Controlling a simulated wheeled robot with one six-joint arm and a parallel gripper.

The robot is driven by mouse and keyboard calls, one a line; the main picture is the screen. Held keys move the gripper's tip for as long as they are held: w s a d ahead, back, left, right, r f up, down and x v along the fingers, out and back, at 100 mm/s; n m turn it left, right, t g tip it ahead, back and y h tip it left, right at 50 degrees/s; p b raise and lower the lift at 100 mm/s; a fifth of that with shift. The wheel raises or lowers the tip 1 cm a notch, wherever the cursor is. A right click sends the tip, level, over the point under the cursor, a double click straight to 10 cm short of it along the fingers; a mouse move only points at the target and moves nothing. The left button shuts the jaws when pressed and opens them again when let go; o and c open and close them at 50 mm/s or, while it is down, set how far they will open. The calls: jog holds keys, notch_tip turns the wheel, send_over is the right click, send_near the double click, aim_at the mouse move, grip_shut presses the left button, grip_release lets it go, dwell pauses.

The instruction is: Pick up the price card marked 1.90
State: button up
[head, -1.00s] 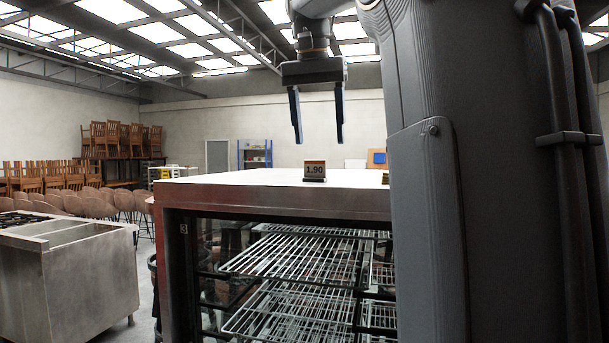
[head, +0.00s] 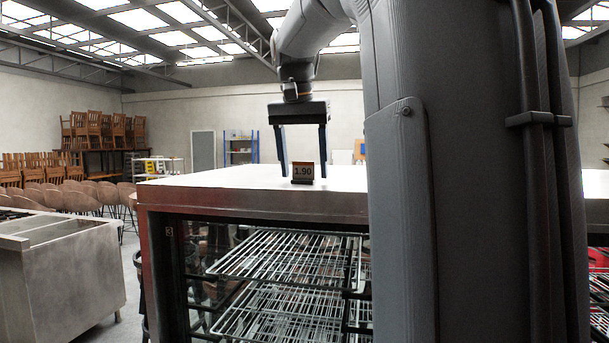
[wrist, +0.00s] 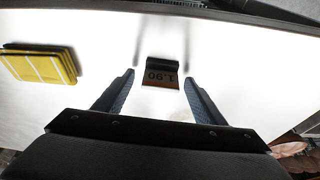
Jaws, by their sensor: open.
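The price card (head: 303,171) marked 1.90 stands upright in a small dark base on the white top of the steel cabinet (head: 240,180). My gripper (head: 304,174) is open and empty, pointing down, with one finger on each side of the card in the head view. In the wrist view the fingers (wrist: 159,76) show a gap on both sides of the card. I see no contact.
A stack of yellow cards or blocks (wrist: 40,66) lies on the top at left in the wrist view. The cabinet holds wire racks (head: 285,262). A steel sink unit (head: 62,262) stands at left, with stacked chairs (head: 95,132) behind.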

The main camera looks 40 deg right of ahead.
jog(key=c, duration=1.1)
